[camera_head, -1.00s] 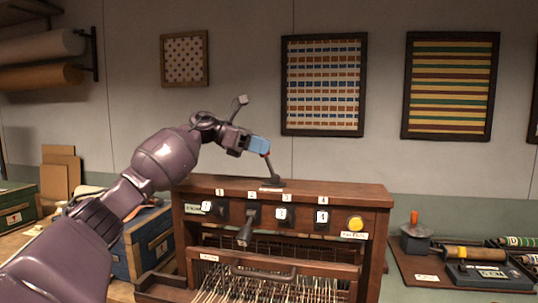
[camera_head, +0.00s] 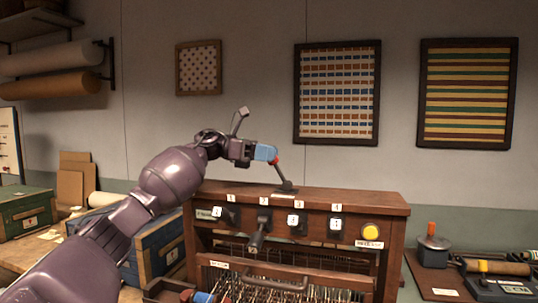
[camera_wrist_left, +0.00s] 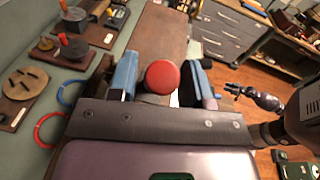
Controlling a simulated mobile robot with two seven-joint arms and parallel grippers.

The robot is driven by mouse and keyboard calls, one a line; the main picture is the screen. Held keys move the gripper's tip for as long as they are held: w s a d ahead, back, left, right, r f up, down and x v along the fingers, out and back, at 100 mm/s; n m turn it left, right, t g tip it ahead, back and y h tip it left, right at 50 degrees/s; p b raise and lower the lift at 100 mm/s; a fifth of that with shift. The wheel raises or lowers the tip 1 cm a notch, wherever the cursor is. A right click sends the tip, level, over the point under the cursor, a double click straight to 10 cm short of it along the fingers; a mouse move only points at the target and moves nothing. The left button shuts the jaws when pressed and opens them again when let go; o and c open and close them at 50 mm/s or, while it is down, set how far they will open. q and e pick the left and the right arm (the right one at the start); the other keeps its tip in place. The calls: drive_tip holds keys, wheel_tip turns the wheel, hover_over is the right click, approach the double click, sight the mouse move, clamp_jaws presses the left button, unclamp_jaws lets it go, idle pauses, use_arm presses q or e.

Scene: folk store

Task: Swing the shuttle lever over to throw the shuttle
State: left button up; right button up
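The shuttle lever (camera_head: 283,180) stands on top of the wooden loom cabinet (camera_head: 375,202). It is a dark rod with a red knob, tilted to the left in the head view. My left gripper (camera_head: 268,153) reaches it from the left, its blue fingers at the knob. In the left wrist view the red knob (camera_wrist_left: 163,77) lies between the two blue fingers (camera_wrist_left: 163,85), with a thin gap on the left side and close to the right finger. The fingers are apart around it. A dark purple shape at the right of that view looks like my right gripper (camera_wrist_left: 245,92), too small to read.
The cabinet front has several numbered switches, one hanging down (camera_head: 257,236), and a yellow button (camera_head: 370,232). A blue box (camera_head: 150,245) stands beneath my left arm. A board with tools (camera_head: 440,270) lies at right.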

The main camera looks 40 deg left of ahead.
use_arm(q)
drive_tip(key=shift+o, duration=0.9)
drive_tip(key=v, duration=1)
drive_tip(key=shift+s+a, duration=0.2)
drive_tip(key=shift+a, duration=0.1)
drive_tip(key=shift+r, duration=0.1)
